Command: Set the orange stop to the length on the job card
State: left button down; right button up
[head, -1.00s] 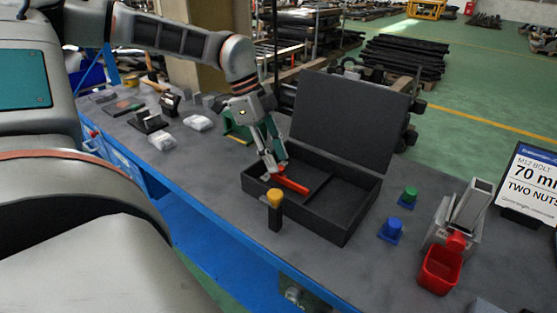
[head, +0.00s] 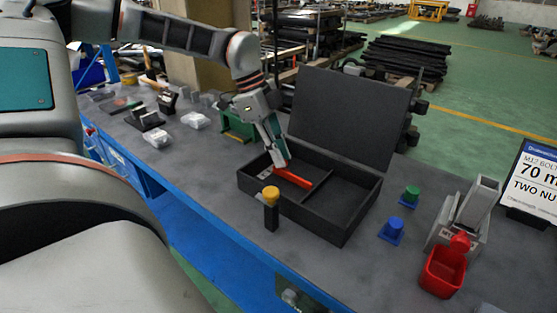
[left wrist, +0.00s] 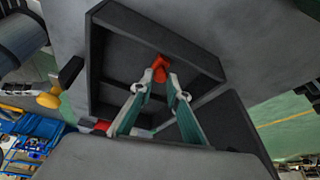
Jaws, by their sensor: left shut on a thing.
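My left gripper (head: 278,160) reaches down into the left compartment of an open black box. It is shut on a red-orange bar (head: 295,178), whose free end points right towards the divider. In the left wrist view, red-orange shows at the fingertips (left wrist: 160,68), and more red (left wrist: 100,127) shows beside the fingers. The fingers hide part of the bar. The job card (head: 537,175) at the right edge reads M12 bolt, 70 mm, two nuts, partly cut off. I cannot tell for sure whether the bar is the orange stop. My right gripper is not in view.
The black box (head: 315,226) has its lid (head: 345,115) up behind. To the right are a blue knob (head: 391,230), a green knob (head: 411,196), a metal chute (head: 478,205) and a red bin (head: 440,275).

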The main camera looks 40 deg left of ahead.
pick_arm(q)
jog(key=shift+w+a+f+b, duration=0.1)
jog(key=shift+w+f+b, duration=0.2)
jog(key=shift+w, duration=0.6)
jog(key=shift+w+r, duration=0.1)
jog(key=shift+r, duration=0.25)
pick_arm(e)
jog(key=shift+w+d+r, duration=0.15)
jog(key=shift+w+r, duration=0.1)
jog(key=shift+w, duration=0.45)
pick_arm(q)
jog(key=c, duration=2.1)
grip_release()
jog(key=shift+o, duration=0.9)
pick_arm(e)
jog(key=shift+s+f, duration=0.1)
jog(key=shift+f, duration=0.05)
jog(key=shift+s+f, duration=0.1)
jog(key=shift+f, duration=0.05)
pick_arm(q)
jog(key=shift+r, duration=0.15)
jog(key=v, duration=1.1)
jog(key=shift+a+r, duration=0.2)
jog(key=shift+r, duration=0.1)
